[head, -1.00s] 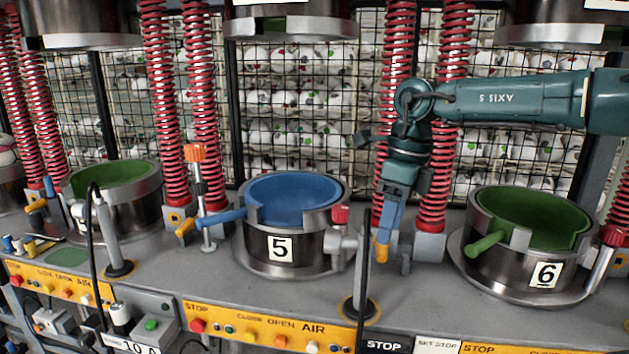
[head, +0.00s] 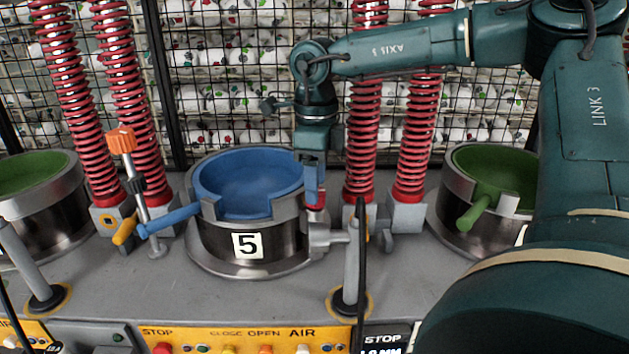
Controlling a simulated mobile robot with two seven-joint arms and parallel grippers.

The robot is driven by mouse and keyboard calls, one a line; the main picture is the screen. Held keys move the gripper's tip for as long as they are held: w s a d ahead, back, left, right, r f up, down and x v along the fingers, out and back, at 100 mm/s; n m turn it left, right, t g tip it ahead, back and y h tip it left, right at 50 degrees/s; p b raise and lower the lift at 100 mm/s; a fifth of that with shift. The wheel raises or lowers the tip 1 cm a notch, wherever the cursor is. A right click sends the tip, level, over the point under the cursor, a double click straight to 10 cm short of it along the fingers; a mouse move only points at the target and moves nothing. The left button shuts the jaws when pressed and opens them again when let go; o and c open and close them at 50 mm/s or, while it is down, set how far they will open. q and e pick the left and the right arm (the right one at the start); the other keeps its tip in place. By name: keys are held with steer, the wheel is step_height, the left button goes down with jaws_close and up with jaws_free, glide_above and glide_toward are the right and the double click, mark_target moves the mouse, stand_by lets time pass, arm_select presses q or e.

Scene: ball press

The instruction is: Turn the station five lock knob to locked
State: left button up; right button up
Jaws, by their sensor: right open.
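Station five is the steel pot with a blue bowl (head: 248,180) and a white number 5 plate (head: 247,245). Its red knob (head: 319,201) sits at the pot's right side, above a grey fitting (head: 325,235). Most of the knob is hidden behind my right gripper. My right gripper (head: 313,188) is open and points down at the knob, close to the bowl's right rim. I cannot tell whether its fingers touch the knob. My left gripper is not in view.
Red springs (head: 362,130) stand just right of my gripper. A grey post (head: 351,265) with a black cable stands in front. An orange-topped lever (head: 122,140) and a blue handle (head: 170,220) are on the left. A green bowl (head: 492,175) is on the right.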

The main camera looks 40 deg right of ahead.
steer(key=shift+f, duration=0.6)
steer(key=c, duration=1)
